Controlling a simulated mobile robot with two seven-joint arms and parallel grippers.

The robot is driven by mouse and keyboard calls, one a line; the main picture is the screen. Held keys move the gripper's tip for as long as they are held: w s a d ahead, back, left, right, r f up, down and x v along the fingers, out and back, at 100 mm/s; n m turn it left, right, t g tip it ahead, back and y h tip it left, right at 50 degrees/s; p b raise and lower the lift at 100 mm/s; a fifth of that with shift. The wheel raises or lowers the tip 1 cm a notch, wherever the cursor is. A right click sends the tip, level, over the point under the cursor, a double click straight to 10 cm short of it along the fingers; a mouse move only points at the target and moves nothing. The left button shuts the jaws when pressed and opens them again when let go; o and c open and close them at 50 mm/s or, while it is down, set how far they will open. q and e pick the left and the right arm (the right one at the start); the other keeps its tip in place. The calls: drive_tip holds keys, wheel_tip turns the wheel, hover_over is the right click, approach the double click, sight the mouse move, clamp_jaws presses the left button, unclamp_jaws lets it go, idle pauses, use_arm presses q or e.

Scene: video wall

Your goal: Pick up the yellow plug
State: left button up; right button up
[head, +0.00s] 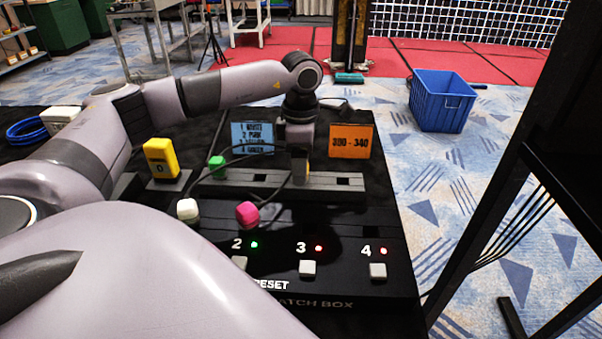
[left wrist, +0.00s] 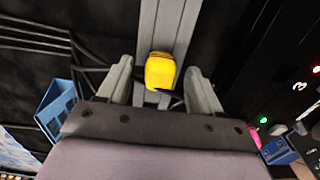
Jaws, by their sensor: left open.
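The yellow plug (left wrist: 160,71) shows in the left wrist view between the two fingers of my left gripper (left wrist: 159,68), with a gap on each side. The gripper is open. In the head view my left gripper (head: 298,172) points down over the grey rack (head: 335,181). There the gripper mostly hides the yellow plug; only a small yellowish patch shows beside the fingers. My right gripper is in neither view.
A green plug (head: 217,166) stands at the rack's left end. A white plug (head: 188,209) and a pink plug (head: 247,212) are in front, near the patch box (head: 340,288). A yellow meter (head: 160,158), a blue sign (head: 252,137) and an orange sign (head: 350,141) stand nearby. Black cables cross the rack.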

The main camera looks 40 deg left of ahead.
use_arm(q)
drive_tip(key=shift+f, duration=0.55)
drive_tip(key=c, duration=1.1)
drive_tip(key=shift+o, duration=0.2)
drive_tip(key=shift+r, duration=0.1)
